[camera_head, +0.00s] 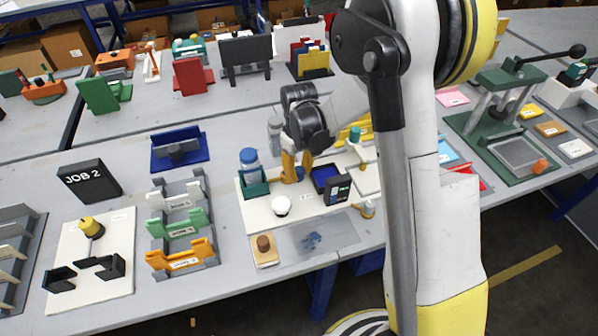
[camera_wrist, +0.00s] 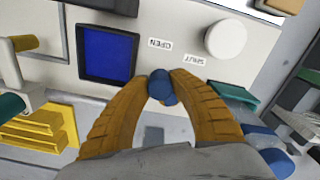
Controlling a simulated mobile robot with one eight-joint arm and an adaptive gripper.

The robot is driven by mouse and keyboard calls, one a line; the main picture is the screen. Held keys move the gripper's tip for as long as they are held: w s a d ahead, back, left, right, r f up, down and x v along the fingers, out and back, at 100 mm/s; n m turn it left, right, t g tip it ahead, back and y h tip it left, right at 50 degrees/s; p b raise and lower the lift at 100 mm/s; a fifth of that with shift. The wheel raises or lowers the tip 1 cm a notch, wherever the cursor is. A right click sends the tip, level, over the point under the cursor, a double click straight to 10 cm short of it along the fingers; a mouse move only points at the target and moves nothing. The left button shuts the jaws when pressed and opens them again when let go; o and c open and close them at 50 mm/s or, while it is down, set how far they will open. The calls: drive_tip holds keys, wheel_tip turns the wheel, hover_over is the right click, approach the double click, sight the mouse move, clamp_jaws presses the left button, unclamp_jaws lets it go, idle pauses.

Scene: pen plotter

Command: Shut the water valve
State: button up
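The water valve shows as a small blue handle (camera_wrist: 161,88) in the wrist view, on the white panel below the printed OPEN label (camera_wrist: 160,43) and SHUT label (camera_wrist: 195,60). The labels appear upside down there. My gripper (camera_wrist: 160,86) has its two orange fingers on either side of the handle, seemingly touching it on both sides. In the head view my gripper (camera_head: 292,174) reaches down over the white panel (camera_head: 258,213). The fingers hide the valve there, and the handle's exact angle cannot be told.
A yellow stepped block (camera_wrist: 40,130) shows in the wrist view. A grey plate (camera_head: 318,236) lies in front.

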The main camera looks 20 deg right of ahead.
clamp_jaws()
drive_tip(key=shift+a, duration=0.1)
drive_tip(key=m, duration=0.2)
drive_tip(key=a+m, duration=0.1)
drive_tip(key=shift+s+a+m, duration=0.1)
drive_tip(key=shift+s+m, duration=0.25)
drive_tip(key=shift+m, duration=0.05)
drive_tip(key=m, duration=0.1)
drive_tip(key=a+m, duration=0.1)
drive_tip(key=m, duration=0.1)
drive_tip(key=shift+a+m+b, duration=0.25)
drive_tip(key=shift+m+b, duration=0.05)
drive_tip(key=shift+b, duration=0.1)
drive_tip(key=m, duration=0.1)
drive_tip(key=a+m, duration=0.1)
drive_tip(key=m, duration=0.2)
drive_tip(key=shift+w+a, duration=0.15)
drive_tip(key=shift+a, duration=0.15)
drive_tip(key=shift+w+a+m, duration=0.25)
drive_tip(key=shift+a+m, duration=0.1)
drive_tip(key=shift+m, duration=0.75)
drive_tip(key=shift+w+a+m, duration=0.2)
drive_tip(key=shift+a+m, duration=0.1)
drive_tip(key=shift+m, duration=0.8)
